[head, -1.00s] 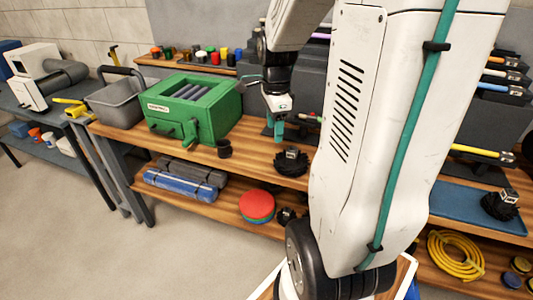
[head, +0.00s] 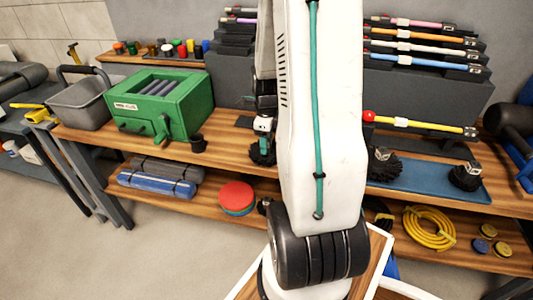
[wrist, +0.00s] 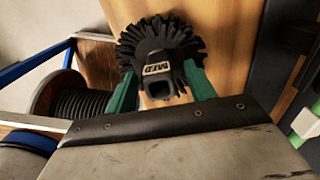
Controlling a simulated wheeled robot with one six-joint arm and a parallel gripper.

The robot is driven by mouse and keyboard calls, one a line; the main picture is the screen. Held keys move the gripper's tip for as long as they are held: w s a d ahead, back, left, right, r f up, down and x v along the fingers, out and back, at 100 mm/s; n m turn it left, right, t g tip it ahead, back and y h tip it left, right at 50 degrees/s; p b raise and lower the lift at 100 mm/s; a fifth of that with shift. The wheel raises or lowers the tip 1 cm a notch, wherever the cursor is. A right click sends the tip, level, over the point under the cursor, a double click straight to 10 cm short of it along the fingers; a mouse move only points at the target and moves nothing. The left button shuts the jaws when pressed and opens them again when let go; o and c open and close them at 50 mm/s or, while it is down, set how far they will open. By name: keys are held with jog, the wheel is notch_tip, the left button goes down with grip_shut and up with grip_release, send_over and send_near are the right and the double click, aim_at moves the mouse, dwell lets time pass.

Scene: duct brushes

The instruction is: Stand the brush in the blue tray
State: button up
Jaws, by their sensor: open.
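A round black brush (head: 262,152) with a square socket stands on the wooden bench, partly hidden by my arm in the head view. In the wrist view the brush (wrist: 158,62) sits between my two green fingers, its socket and a "MED" label facing the camera. My gripper (wrist: 161,80) is open around it; whether the fingers touch it I cannot tell. In the head view my gripper (head: 263,128) is just above the brush. The blue tray (head: 425,182) lies flat on the bench at the right, with one black brush (head: 383,166) at its left and another (head: 466,177) at its right.
A green box (head: 160,105) and a small black cup (head: 198,143) stand left of the brush. A rack of coloured rods (head: 425,60) rises behind the tray, and a yellow rod (head: 430,126) lies along the tray's back. The tray's middle is clear.

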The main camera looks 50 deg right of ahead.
grip_shut()
jog(key=shift+r, duration=0.15)
